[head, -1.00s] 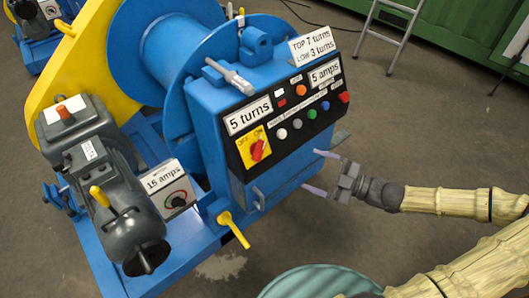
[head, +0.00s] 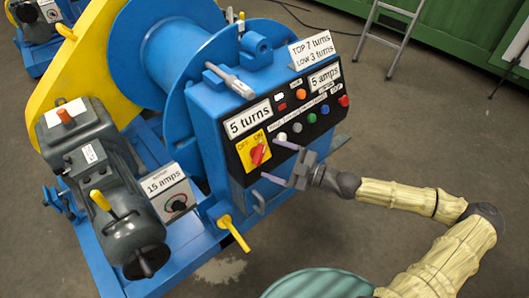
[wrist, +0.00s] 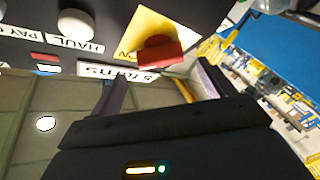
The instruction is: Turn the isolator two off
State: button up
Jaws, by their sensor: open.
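The isolator is a red rotary handle (head: 258,155) on a yellow plate (head: 245,160) marked OFF at left and ON at right, on the black panel of the blue winch cabinet. The handle appears to lean toward the ON side. I cannot read a number two on it. My gripper (head: 269,160) is open, its two pale purple fingers reaching toward the handle from the right. In the wrist view the red handle (wrist: 160,52) stands out from its plate (wrist: 180,28), ahead of and roughly between the fingertips. I see no clear contact.
A row of coloured buttons (head: 297,127) lies right of the isolator on the panel. A yellow lever (head: 234,232) sticks out below. A grey motor (head: 110,190) stands at left, beside a "15 amps" box (head: 170,193).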

aim_at(263, 155)
jog(key=shift+p+x, duration=0.5)
jog(key=shift+x, duration=1.5)
jog(key=shift+c, duration=0.4)
jog(key=c, duration=0.9)
